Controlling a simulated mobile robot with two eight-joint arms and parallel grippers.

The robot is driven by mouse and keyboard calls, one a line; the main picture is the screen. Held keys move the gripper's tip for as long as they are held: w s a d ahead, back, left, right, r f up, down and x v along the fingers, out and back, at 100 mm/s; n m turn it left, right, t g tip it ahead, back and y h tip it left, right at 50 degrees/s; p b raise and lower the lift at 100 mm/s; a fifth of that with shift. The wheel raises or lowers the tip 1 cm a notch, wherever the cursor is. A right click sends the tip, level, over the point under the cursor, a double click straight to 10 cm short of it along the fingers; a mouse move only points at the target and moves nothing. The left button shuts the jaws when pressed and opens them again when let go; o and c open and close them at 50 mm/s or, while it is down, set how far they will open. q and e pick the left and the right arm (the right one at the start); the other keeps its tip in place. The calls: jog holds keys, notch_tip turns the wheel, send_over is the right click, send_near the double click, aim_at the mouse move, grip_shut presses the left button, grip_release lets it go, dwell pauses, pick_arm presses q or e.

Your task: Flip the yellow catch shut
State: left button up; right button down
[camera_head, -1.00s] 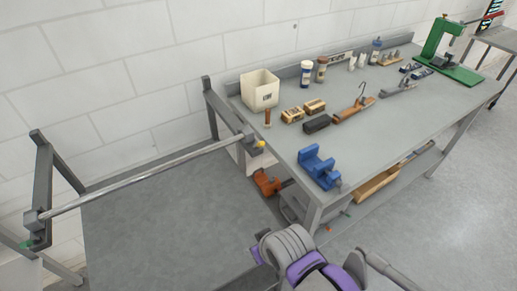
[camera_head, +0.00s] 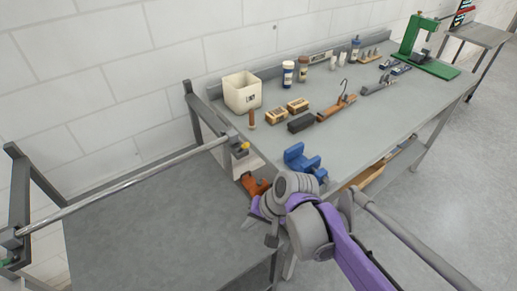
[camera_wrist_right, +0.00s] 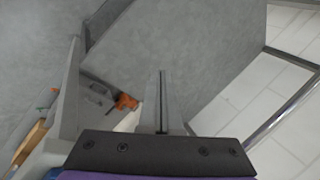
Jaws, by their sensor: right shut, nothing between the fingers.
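The small yellow catch (camera_head: 243,149) sits on a grey bracket at the right end of a long metal bar (camera_head: 130,183), beside the workbench's left edge. It is too small to tell its exact angle. My right gripper (camera_head: 248,223) is below the catch in the head view, apart from it. In the right wrist view its fingers (camera_wrist_right: 162,80) are together with nothing between them. The bar also shows at the right of that view (camera_wrist_right: 285,112), but I cannot make out the catch there. My left gripper is not in view.
The workbench (camera_head: 380,125) carries a white bin (camera_head: 241,94), a blue vise (camera_head: 303,160), boxes and tools. An orange tool (camera_head: 254,184) lies below its near-left corner and also shows in the wrist view (camera_wrist_right: 126,102). The grey surface (camera_head: 150,235) under the bar is clear.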

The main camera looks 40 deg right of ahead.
aim_at(246, 145)
jog(key=w+d+r+m+t+y, duration=0.2)
jog(key=d+r+m, duration=0.1)
jog(key=d, duration=0.4)
jog(key=w+d+r+m+t+y+b, duration=0.1)
jog(key=d+r+m+t, duration=0.2)
jog(key=d, duration=0.5)
jog(key=w+d+r+m+t+y+b, duration=0.1)
jog(key=w+d+r+m+t+y, duration=0.1)
jog(key=d+r+m, duration=0.2)
jog(key=d+m, duration=0.2)
jog(key=d, duration=0.2)
jog(key=shift+w+d+r+m+y, duration=0.15)
jog(key=shift+w+d+m+y, duration=0.05)
jog(key=shift+w+m+y, duration=0.15)
jog(key=shift+a, duration=0.1)
jog(key=a+r+p+x, duration=0.1)
jog(key=r+x, duration=0.1)
jog(key=x, duration=1)
jog(key=shift+w+a, duration=0.2)
jog(key=shift+a, duration=0.25)
jog(key=shift+r, duration=0.25)
